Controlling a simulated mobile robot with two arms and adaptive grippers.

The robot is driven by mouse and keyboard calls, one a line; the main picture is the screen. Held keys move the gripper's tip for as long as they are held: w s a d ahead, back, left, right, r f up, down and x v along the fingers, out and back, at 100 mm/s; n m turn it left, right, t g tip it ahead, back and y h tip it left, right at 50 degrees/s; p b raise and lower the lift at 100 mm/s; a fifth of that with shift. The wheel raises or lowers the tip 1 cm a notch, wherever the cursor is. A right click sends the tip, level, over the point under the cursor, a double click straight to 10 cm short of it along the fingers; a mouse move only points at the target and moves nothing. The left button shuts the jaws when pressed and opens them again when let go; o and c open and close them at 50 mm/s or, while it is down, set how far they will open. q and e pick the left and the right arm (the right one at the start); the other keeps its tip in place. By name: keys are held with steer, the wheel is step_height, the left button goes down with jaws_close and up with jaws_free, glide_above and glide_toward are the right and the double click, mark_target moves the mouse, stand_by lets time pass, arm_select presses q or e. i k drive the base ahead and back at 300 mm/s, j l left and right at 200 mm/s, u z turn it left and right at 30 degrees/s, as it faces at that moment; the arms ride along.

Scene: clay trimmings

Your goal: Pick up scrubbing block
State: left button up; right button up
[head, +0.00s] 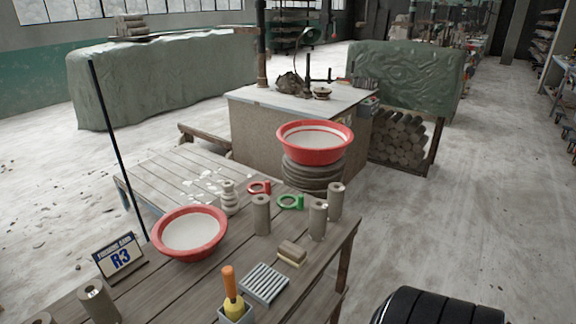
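A small block with a brown top and a cream lower layer (291,252), which looks like the scrubbing block, lies on the wooden table (165,282) near its right edge. It sits just behind and right of a grey ribbed rack (264,284) and in front of the clay cylinders. Nothing covers it.
A red-rimmed basin (161,248) is left on the table. Clay cylinders (262,215) and a green ring (290,202) stand behind the block. An orange-handled tool (229,281) rises from a grey holder in front. A sign (120,257) stands left.

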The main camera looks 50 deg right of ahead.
mark_target(294, 254)
steer(key=z, duration=1.7)
steer(key=u, duration=0.3)
steer(key=k+l+u, duration=0.1)
steer(key=l+u, duration=0.2)
steer(key=u, duration=0.15)
steer(key=k+l+u, duration=0.1)
steer(key=l+u, duration=0.15)
steer(key=u, duration=0.15)
steer(key=k+l+u, duration=0.15)
steer(key=u, duration=0.3)
steer(key=l, duration=0.1)
